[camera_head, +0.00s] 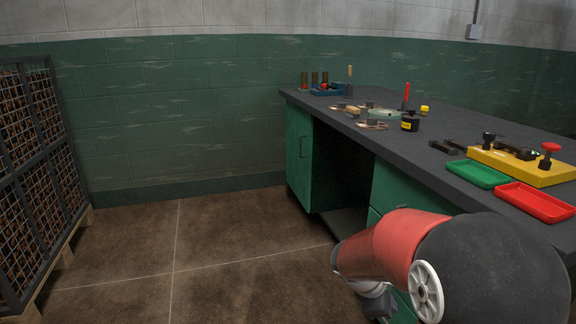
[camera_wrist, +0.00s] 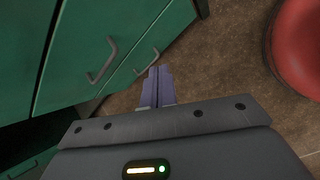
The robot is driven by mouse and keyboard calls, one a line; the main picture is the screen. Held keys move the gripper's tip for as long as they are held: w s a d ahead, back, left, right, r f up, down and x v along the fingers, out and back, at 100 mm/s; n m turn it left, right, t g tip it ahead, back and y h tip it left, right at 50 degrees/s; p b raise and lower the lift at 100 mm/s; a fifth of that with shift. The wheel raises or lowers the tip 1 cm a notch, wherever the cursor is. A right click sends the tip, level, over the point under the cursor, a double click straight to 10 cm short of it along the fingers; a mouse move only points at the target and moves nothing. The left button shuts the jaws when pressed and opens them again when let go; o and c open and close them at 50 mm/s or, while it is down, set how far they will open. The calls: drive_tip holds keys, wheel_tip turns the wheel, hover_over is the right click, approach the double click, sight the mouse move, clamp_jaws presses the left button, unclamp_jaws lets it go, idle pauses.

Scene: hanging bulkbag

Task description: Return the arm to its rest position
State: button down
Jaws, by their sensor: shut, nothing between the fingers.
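My gripper (camera_wrist: 157,88) shows in the wrist view with its two purple-grey fingers together and nothing between them. It is low, beside the green cabinet front (camera_wrist: 75,50) and above the brown floor. In the head view my red and black arm (camera_head: 385,245) is folded at the lower right, in front of the workbench (camera_head: 440,165). My gripper's fingers are hidden in the head view.
The bench bears a green tray (camera_head: 478,174), a red tray (camera_head: 535,202), a yellow fixture (camera_head: 525,166) and several small tools. A wire-mesh cage (camera_head: 40,170) stands at the left. The floor (camera_head: 190,245) between cage and bench is clear. Cabinet handles (camera_wrist: 103,62) stick out near my gripper.

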drive_tip(key=s+a+r+m+t+y, duration=0.1)
drive_tip(key=s+a+r+m+y, duration=0.2)
drive_tip(key=s+r+m, duration=0.4)
drive_tip(key=s+a+r+m+t+y+p, duration=0.1)
drive_tip(key=s+a+r+m, duration=0.4)
drive_tip(key=s, duration=0.7)
drive_tip(key=r+m+t+y, duration=0.1)
drive_tip(key=m+y, duration=0.1)
drive_tip(key=shift+s+a+r+t+y+p, duration=0.3)
drive_tip(key=shift+s+r, duration=0.05)
drive_tip(key=shift+s, duration=0.05)
idle(0.4)
